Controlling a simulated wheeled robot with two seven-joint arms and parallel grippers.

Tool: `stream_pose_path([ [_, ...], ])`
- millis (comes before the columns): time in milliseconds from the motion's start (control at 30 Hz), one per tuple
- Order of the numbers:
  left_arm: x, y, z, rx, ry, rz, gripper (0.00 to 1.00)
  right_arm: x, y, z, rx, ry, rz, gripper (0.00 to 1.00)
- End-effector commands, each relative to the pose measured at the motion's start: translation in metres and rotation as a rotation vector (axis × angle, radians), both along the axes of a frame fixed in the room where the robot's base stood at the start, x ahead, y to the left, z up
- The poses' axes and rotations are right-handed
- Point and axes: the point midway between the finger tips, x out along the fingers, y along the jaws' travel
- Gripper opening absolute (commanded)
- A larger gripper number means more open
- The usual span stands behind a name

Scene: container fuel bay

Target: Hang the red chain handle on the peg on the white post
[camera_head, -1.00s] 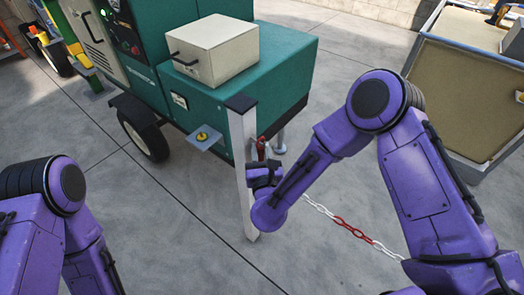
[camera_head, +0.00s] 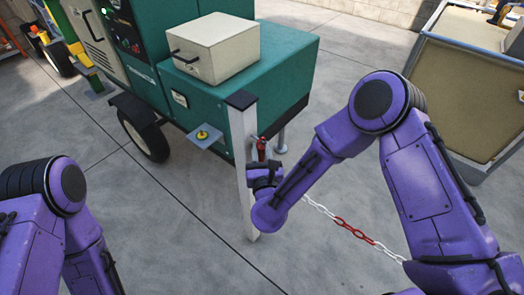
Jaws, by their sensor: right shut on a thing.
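The white post (camera_head: 243,175) with a dark cap stands upright in the middle of the camera_head view. My right gripper (camera_head: 262,166) is just right of the post, at about half its height. It is shut on the red chain handle (camera_head: 261,149), which sticks up above the jaws. The red and white chain (camera_head: 350,227) runs from behind my right wrist down to the lower right. The peg is not discernible; the gripper and handle may hide it. My left arm is at the lower left, but its gripper is out of frame.
A green generator trailer (camera_head: 270,75) stands behind the post, with a cream box (camera_head: 215,48) on top and a wheel (camera_head: 143,138) at the left. A large tan bin (camera_head: 464,95) is at the upper right. Open concrete floor lies around the post.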

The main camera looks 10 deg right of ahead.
Motion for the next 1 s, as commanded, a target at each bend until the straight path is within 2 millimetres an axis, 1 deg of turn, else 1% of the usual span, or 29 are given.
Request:
stream_pose_path([
  [33,0.0,0.0,-0.0021,0.0,0.0,0.0,0.43,-0.0005,0.0012,-0.0036,-0.004,0.004,0.005,0.0],
  [500,0.0,0.0,-0.0077,0.0,0.0,0.0,0.43,-0.0012,0.001,-0.0092,-0.004,0.008,0.005,0.0],
  [1000,0.0,0.0,-0.0075,0.0,0.0,0.0,0.43,-0.0025,0.0012,-0.0096,-0.006,0.013,0.006,0.0],
])
